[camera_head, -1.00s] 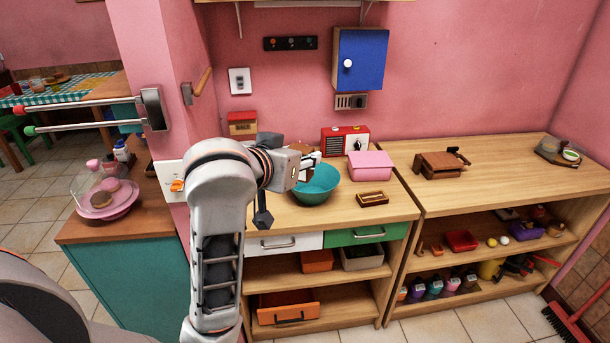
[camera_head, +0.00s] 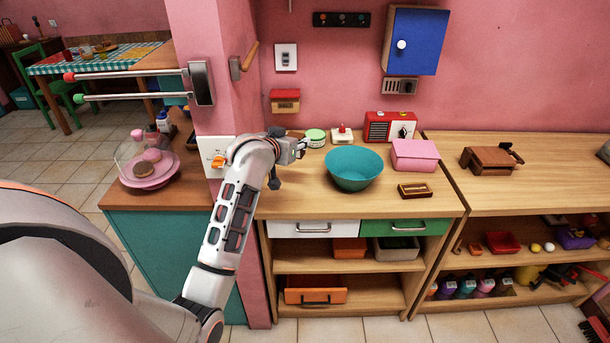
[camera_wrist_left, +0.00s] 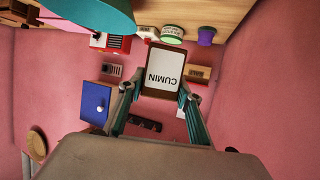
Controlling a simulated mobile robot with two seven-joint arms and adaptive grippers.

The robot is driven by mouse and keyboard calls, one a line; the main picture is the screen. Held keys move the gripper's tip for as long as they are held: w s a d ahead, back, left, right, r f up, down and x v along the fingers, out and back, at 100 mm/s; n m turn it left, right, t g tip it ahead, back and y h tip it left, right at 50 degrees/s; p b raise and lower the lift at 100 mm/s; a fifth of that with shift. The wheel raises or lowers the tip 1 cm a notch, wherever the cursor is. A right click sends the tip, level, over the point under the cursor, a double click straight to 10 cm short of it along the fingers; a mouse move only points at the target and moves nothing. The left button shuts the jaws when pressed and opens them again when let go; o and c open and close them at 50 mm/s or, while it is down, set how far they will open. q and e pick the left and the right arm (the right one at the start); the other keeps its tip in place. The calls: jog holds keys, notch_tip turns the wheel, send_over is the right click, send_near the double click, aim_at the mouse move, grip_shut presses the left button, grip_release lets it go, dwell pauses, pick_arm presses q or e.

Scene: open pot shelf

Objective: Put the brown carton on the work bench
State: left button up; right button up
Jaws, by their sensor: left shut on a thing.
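The brown carton (camera_wrist_left: 164,70), with a white label reading CUMIN, sits between the fingers of my left gripper (camera_wrist_left: 159,90) in the left wrist view. The gripper is shut on it. In the head view my left gripper (camera_head: 300,148) is over the back left of the wooden bench (camera_head: 300,204), left of the teal bowl. My right gripper is not in view.
On the bench stand a teal bowl (camera_head: 354,169), a green-lidded jar (camera_head: 315,138), a red radio (camera_head: 390,127), a pink box (camera_head: 414,154) and a small dark tray (camera_head: 415,191). The bench's front left is bare. A pink wall corner (camera_head: 207,60) rises left of the arm.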

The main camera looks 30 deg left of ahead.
pick_arm(q)
notch_tip(320, 180, down, 14)
jog(key=shift+r+b, duration=0.25)
jog(key=shift+b, duration=0.25)
jog(key=shift+f, duration=0.1)
jog(key=o, duration=1.1)
jog(key=p+v, duration=0.1)
jog(key=v, duration=1)
jog(key=s+d+f+m+g+h, duration=0.1)
jog(key=s+d+f+m, duration=0.1)
jog(key=s+d+f, duration=0.4)
jog(key=s+d+f+m+g+h, duration=0.1)
jog(key=s+d+f+m+h, duration=0.1)
jog(key=s+d+f, duration=0.4)
jog(key=s+d+f+m+g+h, duration=0.1)
jog(key=s+d+f+m, duration=0.1)
jog(key=s+d+f, duration=0.5)
jog(key=shift+s+f, duration=1.3)
jog(key=shift+s, duration=0.2)
jog(key=shift+s+f, duration=1.25)
jog(key=shift+s, duration=0.3)
